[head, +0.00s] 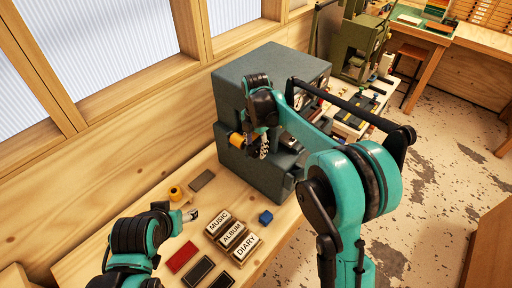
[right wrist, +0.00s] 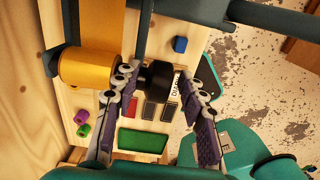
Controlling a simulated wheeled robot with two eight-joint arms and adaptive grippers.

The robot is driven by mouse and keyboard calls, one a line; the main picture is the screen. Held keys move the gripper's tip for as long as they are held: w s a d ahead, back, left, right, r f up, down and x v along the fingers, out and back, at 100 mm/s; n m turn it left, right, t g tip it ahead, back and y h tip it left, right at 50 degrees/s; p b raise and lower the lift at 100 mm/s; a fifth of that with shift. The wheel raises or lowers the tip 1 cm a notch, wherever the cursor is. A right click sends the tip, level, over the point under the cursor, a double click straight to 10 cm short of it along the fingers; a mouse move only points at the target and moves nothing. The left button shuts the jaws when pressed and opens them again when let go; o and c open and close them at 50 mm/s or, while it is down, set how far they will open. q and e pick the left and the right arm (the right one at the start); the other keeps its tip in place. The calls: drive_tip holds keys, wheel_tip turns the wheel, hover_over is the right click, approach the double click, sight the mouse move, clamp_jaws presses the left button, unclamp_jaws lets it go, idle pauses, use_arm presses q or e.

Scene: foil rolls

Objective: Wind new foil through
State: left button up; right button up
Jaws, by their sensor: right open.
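The grey foil machine (head: 262,88) stands on the wooden bench, with a gold-orange foil roll (head: 236,140) at its left side. My right gripper (head: 262,146) is at the machine's open middle, beside the roll. In the right wrist view the gold roll (right wrist: 88,69) lies left of the fingers, and a black knob-like end (right wrist: 157,76) shows between the open fingers (right wrist: 158,84). I cannot tell whether a finger touches it. My left gripper (head: 190,216) is low over the bench, near a small yellow spool (head: 175,193); its opening is too small to judge.
Blocks labelled MUSIC, ALBUM and DIARY (head: 238,251) stand on the bench near a blue cube (head: 265,217). A red pad (head: 182,257) and dark pads lie in front. Green and magenta rings (right wrist: 82,123) show in the right wrist view. A green press (head: 357,48) stands behind.

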clamp_jaws()
drive_tip(key=shift+s+a+t+h+b, duration=0.1)
drive_tip(key=shift+a+t+h+b, duration=0.1)
drive_tip(key=shift+t+h, duration=0.35)
drive_tip(key=shift+s+a+t+h+b, duration=0.1)
drive_tip(key=shift+t+h+b, duration=0.1)
drive_tip(key=shift+t+h, duration=0.3)
drive_tip(key=shift+s+a+t+h+b, duration=0.1)
drive_tip(key=shift+s+t+h+b, duration=0.1)
drive_tip(key=shift+t+h+b, duration=1)
drive_tip(key=shift+t+h, duration=0.25)
